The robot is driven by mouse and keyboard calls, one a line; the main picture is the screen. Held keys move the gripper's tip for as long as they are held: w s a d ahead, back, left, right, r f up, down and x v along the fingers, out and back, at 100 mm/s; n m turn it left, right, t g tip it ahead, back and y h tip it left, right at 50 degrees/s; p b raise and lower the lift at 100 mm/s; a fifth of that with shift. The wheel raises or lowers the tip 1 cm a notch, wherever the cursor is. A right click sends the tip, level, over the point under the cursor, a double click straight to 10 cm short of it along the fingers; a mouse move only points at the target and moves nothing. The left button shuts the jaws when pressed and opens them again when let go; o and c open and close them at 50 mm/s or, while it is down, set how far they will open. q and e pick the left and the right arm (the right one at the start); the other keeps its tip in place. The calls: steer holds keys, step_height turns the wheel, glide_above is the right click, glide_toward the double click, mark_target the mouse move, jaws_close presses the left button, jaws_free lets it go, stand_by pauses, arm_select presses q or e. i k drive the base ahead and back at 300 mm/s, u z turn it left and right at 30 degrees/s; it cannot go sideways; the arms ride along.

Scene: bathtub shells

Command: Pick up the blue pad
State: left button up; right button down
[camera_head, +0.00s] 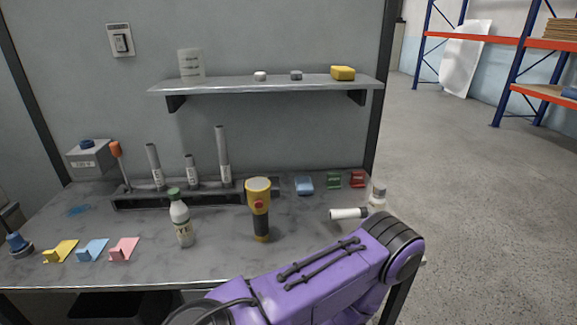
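A small blue pad (304,186) lies flat on the grey workbench (215,262) toward the back right, left of a green pad (333,181) and a red pad (357,179). A light blue folded sheet (92,250) lies at the front left, between a yellow one (60,251) and a pink one (124,249). The frame does not settle which blue item the task names. A purple arm link of mine crosses the lower right, in front of the bench edge. Neither gripper shows.
A yellow-black handheld tool (259,208) and a white bottle (181,221) stand mid-bench. A white cylinder (348,214) lies near the right edge beside a small bottle (378,195). Grey tubes stand in a rack behind. A shelf (220,87) hangs above.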

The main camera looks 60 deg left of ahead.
mark_target(304, 185)
steer(key=u, duration=0.6)
steer(key=i, duration=0.55)
steer(key=u, duration=0.65)
